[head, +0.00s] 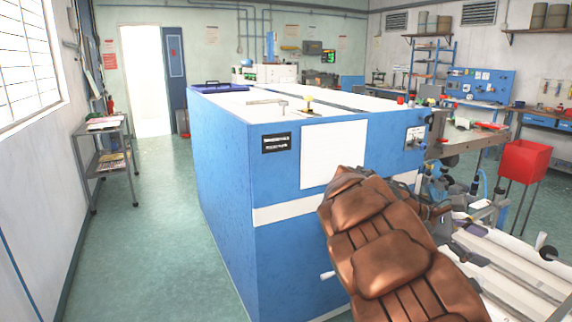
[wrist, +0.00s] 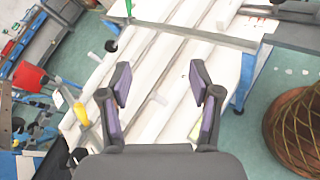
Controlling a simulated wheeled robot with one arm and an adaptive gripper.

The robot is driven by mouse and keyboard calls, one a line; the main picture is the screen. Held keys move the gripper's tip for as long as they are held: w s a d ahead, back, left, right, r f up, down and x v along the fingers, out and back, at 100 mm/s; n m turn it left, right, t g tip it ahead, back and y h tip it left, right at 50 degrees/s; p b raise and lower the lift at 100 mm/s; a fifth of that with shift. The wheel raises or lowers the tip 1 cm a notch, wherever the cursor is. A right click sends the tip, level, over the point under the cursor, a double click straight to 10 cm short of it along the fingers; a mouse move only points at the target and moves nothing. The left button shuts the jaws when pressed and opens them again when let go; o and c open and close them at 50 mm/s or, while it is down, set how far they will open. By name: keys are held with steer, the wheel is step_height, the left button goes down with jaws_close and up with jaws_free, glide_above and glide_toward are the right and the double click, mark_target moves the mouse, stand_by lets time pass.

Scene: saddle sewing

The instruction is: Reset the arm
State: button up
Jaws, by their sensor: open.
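My gripper (wrist: 160,84) shows in the wrist view with its two purple-padded fingers spread apart and nothing between them. It hangs over white machine rails (wrist: 178,70), and I cannot tell the height. In the head view I cannot make out the gripper clearly. A brown padded leather piece (head: 392,262), like a saddle, fills the lower middle of the head view, tilted and cut off by the bottom edge. It hides part of the blue machine cabinet (head: 222,165) behind it.
A red bin (head: 524,160) on legs stands at the right, beside the white machine bed (head: 520,270). A small shelf stand (head: 108,160) is by the left wall. The green floor (head: 165,215) left of the cabinet is clear. A round brown object (wrist: 298,130) is at the wrist view's right edge.

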steer(key=s+a+f+m+y, duration=0.3)
steer(key=s, duration=0.5)
steer(key=s+a+f+m+t+y+p, duration=0.1)
steer(key=s+a+f+m+y, duration=0.2)
steer(key=s, duration=0.4)
steer(key=s+a+f+m+y, duration=0.2)
steer(key=s+a+f+y, duration=0.15)
steer(key=s, duration=0.45)
steer(key=s+a+f+m+y, duration=0.1)
steer(key=s+a+f+y, duration=0.2)
steer(key=s+a, duration=0.5)
steer(key=a+y, duration=0.1)
steer(key=a, duration=0.3)
steer(key=shift+a+f+m+t+p, duration=0.15)
steer(key=shift+m+t+p, duration=0.15)
steer(key=shift+m+t, duration=0.1)
